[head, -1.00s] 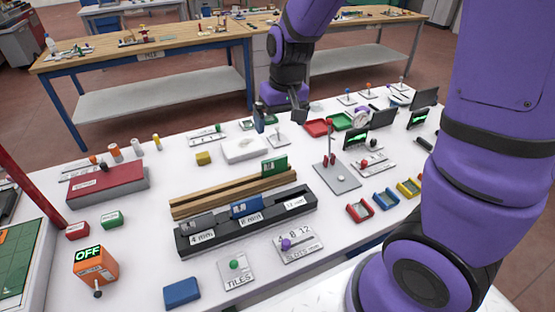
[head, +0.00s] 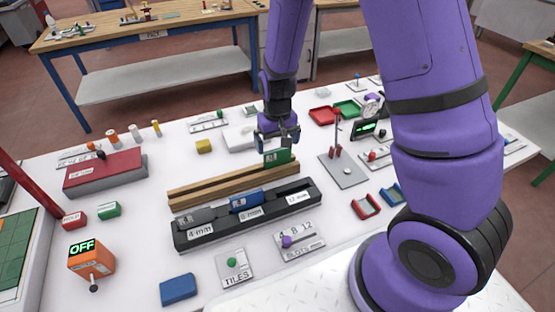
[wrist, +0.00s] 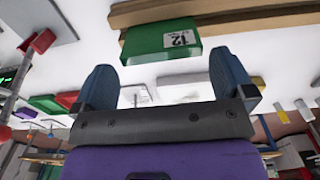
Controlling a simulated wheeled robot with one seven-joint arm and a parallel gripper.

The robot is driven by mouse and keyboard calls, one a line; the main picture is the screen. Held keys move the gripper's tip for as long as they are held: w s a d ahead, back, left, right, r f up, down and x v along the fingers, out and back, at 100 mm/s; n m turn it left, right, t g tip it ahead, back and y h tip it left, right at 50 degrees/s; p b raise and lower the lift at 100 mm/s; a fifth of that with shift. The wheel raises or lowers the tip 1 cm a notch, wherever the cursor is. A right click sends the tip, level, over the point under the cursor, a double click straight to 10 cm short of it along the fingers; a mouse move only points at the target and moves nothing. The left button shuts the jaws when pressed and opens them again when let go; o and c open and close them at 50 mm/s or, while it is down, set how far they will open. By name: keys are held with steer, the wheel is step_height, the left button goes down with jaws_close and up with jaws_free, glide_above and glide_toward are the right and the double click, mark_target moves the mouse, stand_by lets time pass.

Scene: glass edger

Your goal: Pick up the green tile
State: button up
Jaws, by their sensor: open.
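The green tile (head: 277,157) stands upright at the right end of the wooden rail (head: 225,186). In the wrist view the green tile (wrist: 160,41) shows a white label reading 12, just beyond my fingertips. My gripper (head: 277,143) is open and empty, with its blue fingers spread wide. In the head view it is just above and behind the tile. In the wrist view my gripper (wrist: 165,75) has the tile ahead of the gap between its fingers, apart from both.
A black slotted rack (head: 250,218) with a blue tile (head: 246,199) and a grey tile stands in front of the rail. A grey plate with a red upright lever (head: 337,130) is to the right. A white block (head: 240,137) is behind the rail.

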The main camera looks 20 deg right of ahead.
mark_target(277, 150)
steer(key=shift+f, duration=2.7)
steer(key=c, duration=1)
steer(key=shift+r, duration=0.15)
